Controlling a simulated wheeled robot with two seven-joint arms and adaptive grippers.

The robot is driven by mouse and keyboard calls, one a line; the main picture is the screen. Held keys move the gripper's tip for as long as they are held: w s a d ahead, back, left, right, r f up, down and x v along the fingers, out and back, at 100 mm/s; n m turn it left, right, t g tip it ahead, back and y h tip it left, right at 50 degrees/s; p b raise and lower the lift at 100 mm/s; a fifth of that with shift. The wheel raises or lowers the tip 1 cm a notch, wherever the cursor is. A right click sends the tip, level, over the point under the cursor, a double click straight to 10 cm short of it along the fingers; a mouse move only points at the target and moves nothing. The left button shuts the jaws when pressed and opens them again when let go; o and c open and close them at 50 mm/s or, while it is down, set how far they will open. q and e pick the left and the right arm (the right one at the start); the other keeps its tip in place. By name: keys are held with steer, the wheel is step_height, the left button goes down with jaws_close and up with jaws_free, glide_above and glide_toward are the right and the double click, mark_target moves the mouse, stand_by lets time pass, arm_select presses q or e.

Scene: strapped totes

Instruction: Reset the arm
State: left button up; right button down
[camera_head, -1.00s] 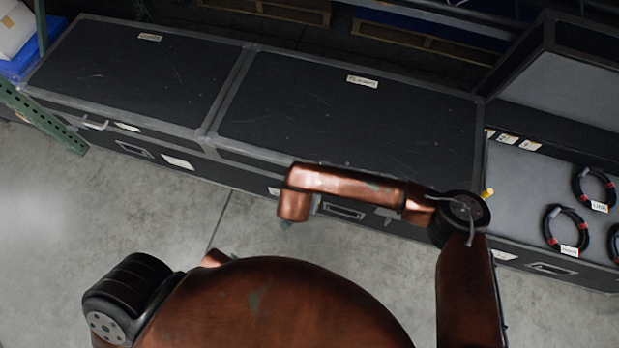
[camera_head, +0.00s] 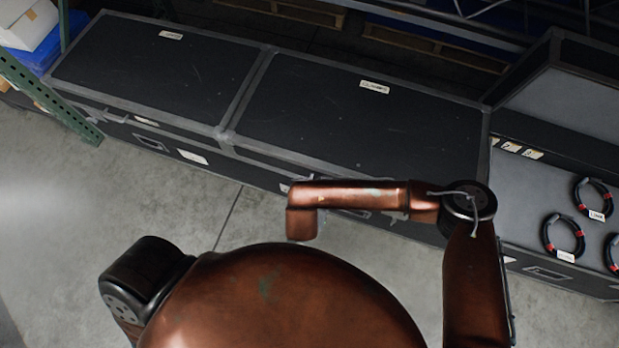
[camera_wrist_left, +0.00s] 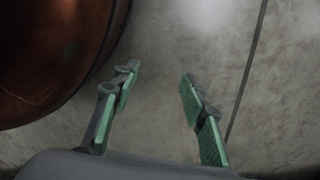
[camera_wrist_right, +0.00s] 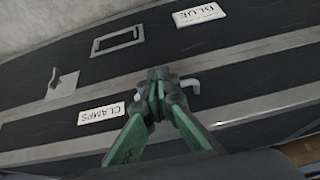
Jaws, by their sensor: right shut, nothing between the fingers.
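My right arm (camera_head: 370,195) is bent in the middle of the head view, in front of the closed black cases. My right gripper does not show in the head view. In the right wrist view my right gripper (camera_wrist_right: 160,78) is shut and empty, its fingertips together in front of a case side with labels reading CLAMPS (camera_wrist_right: 101,119) and BLUE (camera_wrist_right: 199,14). My left gripper (camera_wrist_left: 160,85) shows in the left wrist view with its green-padded fingers apart and nothing between them, over bare concrete floor. My left gripper is out of the head view.
Two closed black cases (camera_head: 160,68) stand in a row. An open case (camera_head: 520,185) at the right holds coiled black cables (camera_head: 563,237). A green rack post (camera_head: 45,100) stands at the left. Concrete floor in front is clear.

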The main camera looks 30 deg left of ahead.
arm_select(q)
steer(key=shift+s+f, duration=0.5)
steer(key=shift+s, duration=0.15)
arm_select(e)
steer(key=shift+s+d+f, duration=0.1)
steer(key=shift+s, duration=0.6)
steer(key=shift+s+d+f, duration=0.1)
steer(key=shift+s, duration=0.6)
